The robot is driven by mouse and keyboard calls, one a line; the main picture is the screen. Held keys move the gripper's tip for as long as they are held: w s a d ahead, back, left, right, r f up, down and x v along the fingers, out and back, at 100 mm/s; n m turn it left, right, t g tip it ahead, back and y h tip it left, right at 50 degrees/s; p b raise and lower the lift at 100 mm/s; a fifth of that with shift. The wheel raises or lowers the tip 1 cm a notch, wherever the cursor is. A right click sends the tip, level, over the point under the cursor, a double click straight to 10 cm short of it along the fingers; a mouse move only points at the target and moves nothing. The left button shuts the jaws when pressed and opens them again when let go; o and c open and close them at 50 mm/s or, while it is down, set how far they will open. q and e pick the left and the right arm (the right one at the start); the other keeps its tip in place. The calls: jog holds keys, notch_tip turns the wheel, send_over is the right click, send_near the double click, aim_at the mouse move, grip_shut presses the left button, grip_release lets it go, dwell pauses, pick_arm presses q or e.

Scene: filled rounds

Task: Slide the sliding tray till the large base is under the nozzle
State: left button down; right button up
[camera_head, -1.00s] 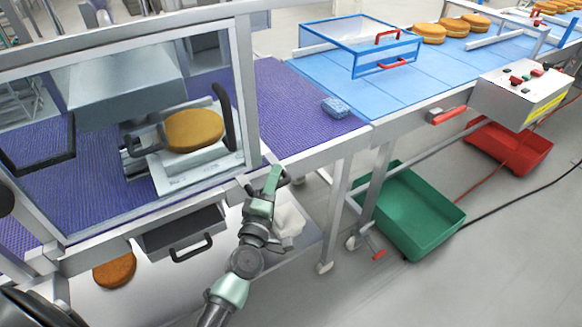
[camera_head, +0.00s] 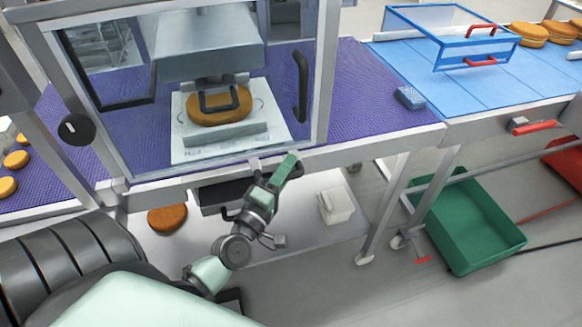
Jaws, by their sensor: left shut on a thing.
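The large base (camera_head: 205,117), a round golden-brown cake, lies on the white sliding tray (camera_head: 185,147) behind the clear guard. The grey hopper (camera_head: 208,45) hangs above it. The nozzle (camera_head: 213,79) at the hopper's underside is over the back part of the base, and a black U-shaped handle partly hides the base. Exact centring cannot be told. My left gripper (camera_head: 276,173) is at the frame's front rail, below and right of the tray. It is shut on what looks like the tray's grey handle, mostly hidden by the fingers. My right gripper is not in view.
A black handle (camera_head: 301,86) stands at the guard's right side. A blue sponge (camera_head: 409,97) lies on the purple belt (camera_head: 365,85). A brown round (camera_head: 167,218) and a white container (camera_head: 336,206) are on the lower shelf. A green crate (camera_head: 468,225) stands on the floor at right.

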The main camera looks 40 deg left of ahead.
pick_arm(q)
jog(key=shift+a+r, duration=0.1)
jog(key=shift+r, duration=0.3)
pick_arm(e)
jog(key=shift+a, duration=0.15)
pick_arm(q)
jog(key=c, duration=1.4)
grip_release()
jog(key=shift+o, duration=0.2)
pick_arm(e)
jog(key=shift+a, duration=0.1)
pick_arm(q)
jog(key=shift+f, duration=0.15)
